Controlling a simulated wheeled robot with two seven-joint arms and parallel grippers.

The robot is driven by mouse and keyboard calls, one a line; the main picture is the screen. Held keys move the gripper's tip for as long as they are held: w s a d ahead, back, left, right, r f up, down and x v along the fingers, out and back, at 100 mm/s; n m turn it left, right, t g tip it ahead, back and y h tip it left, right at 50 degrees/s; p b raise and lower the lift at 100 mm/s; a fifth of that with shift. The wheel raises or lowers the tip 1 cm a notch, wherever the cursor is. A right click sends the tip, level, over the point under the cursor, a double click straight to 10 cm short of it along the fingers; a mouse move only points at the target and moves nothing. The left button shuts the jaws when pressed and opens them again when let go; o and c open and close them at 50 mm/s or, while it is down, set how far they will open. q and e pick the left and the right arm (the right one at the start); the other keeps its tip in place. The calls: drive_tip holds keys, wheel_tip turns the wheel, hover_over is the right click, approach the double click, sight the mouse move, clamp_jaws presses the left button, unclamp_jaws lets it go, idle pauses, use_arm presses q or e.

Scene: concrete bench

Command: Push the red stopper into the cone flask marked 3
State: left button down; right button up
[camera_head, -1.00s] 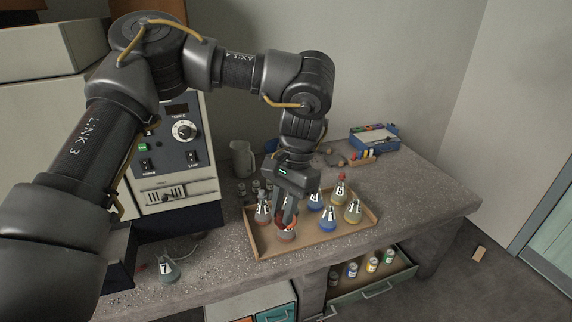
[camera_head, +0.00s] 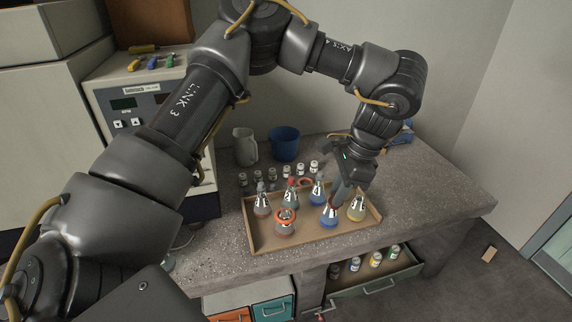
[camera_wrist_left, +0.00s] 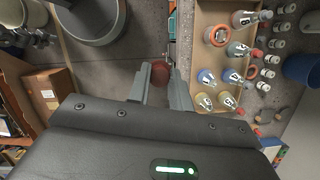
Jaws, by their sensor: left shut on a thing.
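My left gripper (camera_head: 340,195) points down over the right part of the flask tray. In the left wrist view its fingers (camera_wrist_left: 160,88) are shut on a round dark-red piece, the red stopper (camera_wrist_left: 160,73). In the head view the tips are just above a blue-filled cone flask (camera_head: 330,215); I cannot tell whether the stopper touches its neck. A yellowish flask (camera_head: 357,210) stands right of it, and other numbered flasks stand to the left. My right gripper is not in view.
The shallow brown tray (camera_head: 262,247) holds the flasks closely together. One front flask has an orange ring (camera_head: 285,215) around it. Several small jars, a grey jug (camera_head: 245,147) and a blue bucket (camera_head: 284,143) stand behind. The bench right of the tray (camera_head: 430,205) is clear.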

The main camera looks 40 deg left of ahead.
use_arm(q)
drive_tip(key=w+a+f+m+t+p, duration=0.1)
drive_tip(key=w+a+f+m+t, duration=0.35)
drive_tip(key=m, duration=0.95)
drive_tip(key=w+a+f+m+h, duration=0.1)
drive_tip(key=w+a+f+m, duration=0.1)
drive_tip(key=a+m, duration=0.4)
drive_tip(key=w+a+f+m+h+p, duration=0.1)
drive_tip(key=w+a+f+m, duration=0.1)
drive_tip(key=a+m, duration=0.5)
drive_tip(key=a+f, duration=0.1)
drive_tip(key=a, duration=0.4)
drive_tip(key=shift+w+a+f+t+p, duration=0.25)
drive_tip(key=shift+w+a+t+p, duration=0.05)
drive_tip(key=shift+w+a+t, duration=0.1)
drive_tip(key=shift+f, duration=0.1)
